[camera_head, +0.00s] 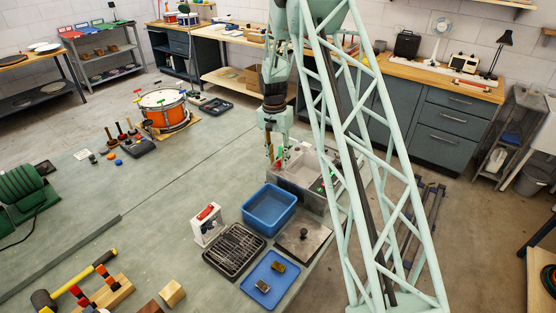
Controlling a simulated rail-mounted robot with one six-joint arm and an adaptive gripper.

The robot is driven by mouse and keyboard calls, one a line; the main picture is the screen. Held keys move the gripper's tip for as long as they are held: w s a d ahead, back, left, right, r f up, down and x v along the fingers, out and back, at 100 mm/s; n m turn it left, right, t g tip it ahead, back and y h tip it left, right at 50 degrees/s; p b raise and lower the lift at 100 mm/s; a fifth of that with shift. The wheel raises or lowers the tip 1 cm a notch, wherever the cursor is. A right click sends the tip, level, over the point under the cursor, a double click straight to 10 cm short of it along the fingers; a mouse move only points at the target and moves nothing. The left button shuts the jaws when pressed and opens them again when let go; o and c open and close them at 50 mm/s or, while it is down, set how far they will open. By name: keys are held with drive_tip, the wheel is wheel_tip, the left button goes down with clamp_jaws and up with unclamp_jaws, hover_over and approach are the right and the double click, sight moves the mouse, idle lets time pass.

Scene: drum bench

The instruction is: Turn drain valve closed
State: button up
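My gripper (275,162) points down at the left end of a grey, open-topped tank (296,187) near the bench's right edge. Small red and green parts show around my fingertips, too small to tell apart. I cannot tell whether my fingers are open, shut or touching anything. I cannot make out the drain valve for sure; a small green and red piece (321,187) shows at the tank's right side, partly behind my arm. The valve's position cannot be read.
A blue basin (269,208) stands in front of the tank, beside a dark metal plate (302,237). A black wire rack (234,249), a white box with a red handle (208,224) and a blue tray (270,278) stand nearer. An orange drum (163,109) stands far left. The bench's middle is clear.

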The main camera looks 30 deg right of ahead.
drive_tip(key=shift+c, duration=0.3)
drive_tip(key=c, duration=0.8)
drive_tip(key=shift+n, duration=0.4)
drive_tip(key=n+b, duration=0.2)
drive_tip(key=n, duration=0.1)
drive_tip(key=shift+f+n, duration=0.1)
drive_tip(key=shift+n, duration=0.3)
drive_tip(key=n+b, duration=0.1)
drive_tip(key=n, duration=0.2)
drive_tip(key=shift+n, duration=0.4)
drive_tip(key=n+b, duration=0.1)
drive_tip(key=n, duration=0.4)
drive_tip(key=shift+s+a+t, duration=0.1)
drive_tip(key=shift+t, duration=0.2)
drive_tip(key=shift+n+b, duration=0.3)
drive_tip(key=shift+n, duration=2.2)
